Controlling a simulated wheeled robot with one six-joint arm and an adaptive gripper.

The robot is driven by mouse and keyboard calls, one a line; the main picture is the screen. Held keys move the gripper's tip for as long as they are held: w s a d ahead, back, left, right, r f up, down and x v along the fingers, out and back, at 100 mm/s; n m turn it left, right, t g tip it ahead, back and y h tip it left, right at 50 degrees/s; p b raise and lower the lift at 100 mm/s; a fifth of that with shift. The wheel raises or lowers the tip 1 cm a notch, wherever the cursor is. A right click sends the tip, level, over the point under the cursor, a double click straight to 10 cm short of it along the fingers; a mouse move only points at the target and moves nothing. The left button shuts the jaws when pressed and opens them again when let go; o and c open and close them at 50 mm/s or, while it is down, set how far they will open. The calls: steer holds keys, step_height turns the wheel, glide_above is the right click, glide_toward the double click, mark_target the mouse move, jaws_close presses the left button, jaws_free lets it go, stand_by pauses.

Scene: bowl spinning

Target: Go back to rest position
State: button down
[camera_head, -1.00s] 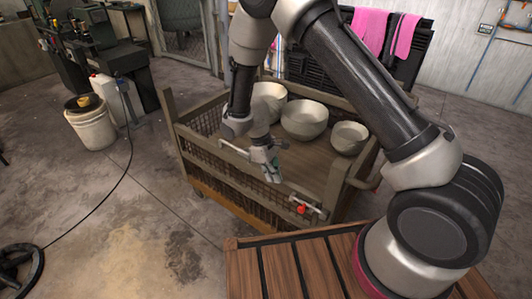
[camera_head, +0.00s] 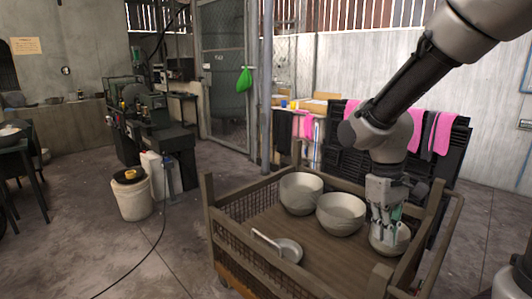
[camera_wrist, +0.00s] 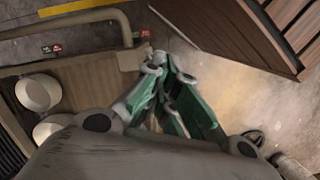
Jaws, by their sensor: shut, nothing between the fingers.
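My gripper (camera_head: 384,238) hangs from my arm at the right side of the wooden crate cart (camera_head: 232,243) in the head view. It is shut and empty, and it covers part of a pale bowl (camera_head: 402,243). Two more pale bowls, one at the back (camera_head: 301,194) and one in the middle (camera_head: 341,214), stand in the cart to its left. In the wrist view the green-sided fingers (camera_wrist: 158,62) meet at their tips. Two pale bowls, an upper one (camera_wrist: 38,93) and a lower one (camera_wrist: 50,128), show at the left there.
A small pale pan-like dish with a handle (camera_head: 288,250) lies in the cart's near left part. A white bucket (camera_head: 132,197) and machines (camera_head: 148,125) stand left. A dark rack with pink cloths (camera_head: 440,132) stands behind the cart. A slatted wooden top (camera_wrist: 235,30) shows in the wrist view.

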steer(key=s+d+r+m+t, duration=0.2)
steer(key=s+d+r+t, duration=0.1)
steer(key=r, duration=0.3)
steer(key=s+d+r+m+t+y, duration=0.1)
steer(key=s+d+r+m+t, duration=0.1)
steer(key=s+d+r, duration=0.4)
steer(key=shift+r+t, duration=0.5)
steer(key=shift+t, duration=0.2)
